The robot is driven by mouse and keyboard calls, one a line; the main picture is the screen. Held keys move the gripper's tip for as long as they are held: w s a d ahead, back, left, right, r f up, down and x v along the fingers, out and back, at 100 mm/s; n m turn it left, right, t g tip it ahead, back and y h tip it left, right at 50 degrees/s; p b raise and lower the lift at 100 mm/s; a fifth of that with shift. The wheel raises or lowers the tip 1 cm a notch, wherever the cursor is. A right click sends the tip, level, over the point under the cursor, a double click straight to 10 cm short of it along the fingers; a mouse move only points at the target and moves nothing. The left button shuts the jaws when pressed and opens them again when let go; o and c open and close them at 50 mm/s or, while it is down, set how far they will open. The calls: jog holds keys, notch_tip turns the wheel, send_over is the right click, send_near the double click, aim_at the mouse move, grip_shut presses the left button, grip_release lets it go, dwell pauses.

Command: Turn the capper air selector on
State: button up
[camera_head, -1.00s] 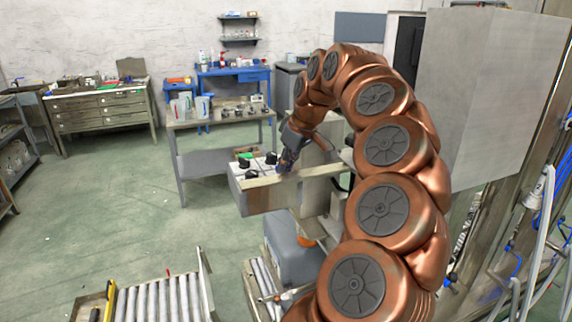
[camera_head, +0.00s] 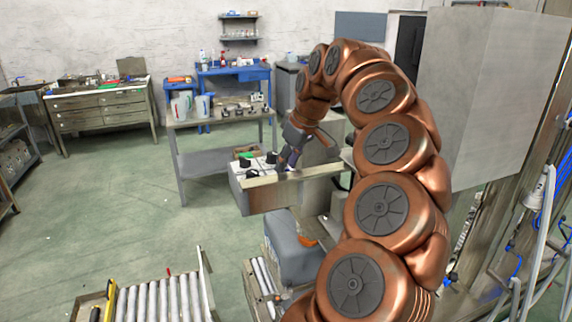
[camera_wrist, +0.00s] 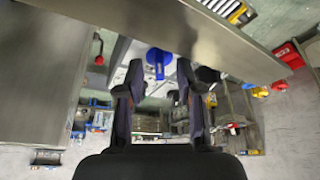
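A control box (camera_head: 275,196) with a pale top panel and several dark knobs stands in the middle of the head view. My gripper (camera_head: 284,164) is at the right part of this panel, fingers pointing down. In the wrist view my gripper (camera_wrist: 158,82) is open, with a clear gap between its two dark fingers. A blue selector knob (camera_wrist: 158,58) on the pale panel appears between and just beyond the fingertips. No contact with it is visible. A black knob (camera_wrist: 207,74) sits close to the right finger. No label is readable, so I cannot tell which knob is the capper air selector.
A metal bar (camera_wrist: 185,28) crosses the wrist view near the fingers. A red knob (camera_wrist: 99,60) shows at left. A roller conveyor (camera_head: 160,299) lies at the front, and a grey table (camera_head: 222,118) stands behind the box. Open green floor lies left.

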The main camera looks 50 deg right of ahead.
jog(key=v, duration=1.1)
jog(key=shift+a, duration=0.1)
dwell(0.5)
jog(key=w+a+f+n, duration=0.1)
jog(key=w+a, duration=0.1)
jog(key=a, duration=0.5)
jog(key=w+a+f+n, duration=0.1)
jog(key=w+a, duration=0.1)
jog(key=a, duration=0.5)
jog(key=s+a+f+n+g, duration=0.1)
jog(key=a+f, duration=0.2)
jog(key=a, duration=0.3)
jog(key=s+a+f+g, duration=0.1)
jog(key=s+a+f, duration=0.15)
jog(key=a, duration=0.45)
jog(key=s+a+f+m+g, duration=0.1)
jog(key=s+a+f, duration=0.3)
jog(key=s+f, duration=0.5)
jog(key=s+a+f+m+g, duration=0.2)
jog(key=s+a+f, duration=0.3)
jog(key=s+f, duration=0.4)
jog(key=shift+s+f+g, duration=0.25)
jog(key=shift+f+g, duration=0.35)
jog(key=shift+f, duration=0.15)
